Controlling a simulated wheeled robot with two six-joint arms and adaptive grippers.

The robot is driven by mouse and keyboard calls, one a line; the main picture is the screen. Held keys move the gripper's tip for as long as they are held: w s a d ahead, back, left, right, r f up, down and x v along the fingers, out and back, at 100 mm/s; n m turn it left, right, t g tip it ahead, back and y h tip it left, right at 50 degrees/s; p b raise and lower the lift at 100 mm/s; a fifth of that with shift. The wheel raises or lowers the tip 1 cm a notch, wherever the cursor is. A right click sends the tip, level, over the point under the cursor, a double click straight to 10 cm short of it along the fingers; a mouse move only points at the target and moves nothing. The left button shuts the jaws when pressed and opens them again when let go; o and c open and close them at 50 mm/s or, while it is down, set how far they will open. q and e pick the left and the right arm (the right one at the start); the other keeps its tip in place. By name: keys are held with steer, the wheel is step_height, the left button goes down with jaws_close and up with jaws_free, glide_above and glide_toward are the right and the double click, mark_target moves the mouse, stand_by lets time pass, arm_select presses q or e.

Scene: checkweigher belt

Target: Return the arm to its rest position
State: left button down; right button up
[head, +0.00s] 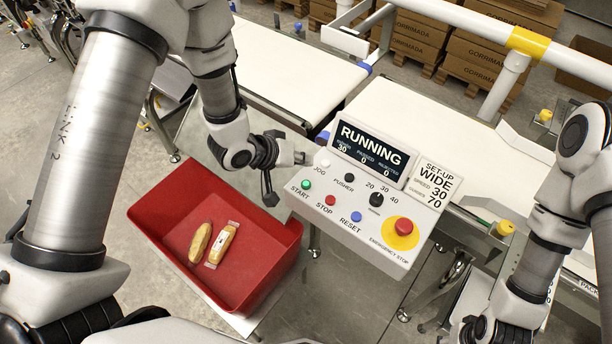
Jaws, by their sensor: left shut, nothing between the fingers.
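My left gripper (270,196) hangs at the left end of the control panel (325,215), above the far right part of the red bin. Its dark fingers point down and are shut with nothing between them. My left arm reaches in from the left and bends down to it. My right arm stands at the right edge. Dark parts of my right gripper (474,331) show at the bottom right, but its fingers cannot be made out clearly.
The panel's display reads RUNNING, with an emergency stop (403,226) below it. A red bin (160,208) holds two yellow packs (222,244). White conveyor belts (290,65) lie behind, with a white and yellow rail (527,41) and stacked cartons (411,50) farther back.

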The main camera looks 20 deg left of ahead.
arm_select(q)
steer(key=shift+f, duration=0.1)
stand_by(0.6)
steer(key=shift+s+f, duration=0.1)
steer(key=shift+f, duration=0.15)
steer(key=s+a+f+g+y+b, duration=0.2)
steer(key=s+a+f+g, duration=0.1)
steer(key=s+f, duration=0.7)
steer(key=s+a+f+m+g+y+b, duration=0.1)
steer(key=s+a+f+g+y+b, duration=0.2)
steer(key=s+a+f, duration=0.3)
steer(key=s+f+g, duration=0.1)
steer(key=s+f, duration=0.4)
steer(key=s, duration=0.5)
steer(key=shift+s+a+y, duration=0.15)
steer(key=shift+s+y, duration=0.1)
steer(key=shift+y, duration=0.05)
steer(key=shift+f, duration=0.1)
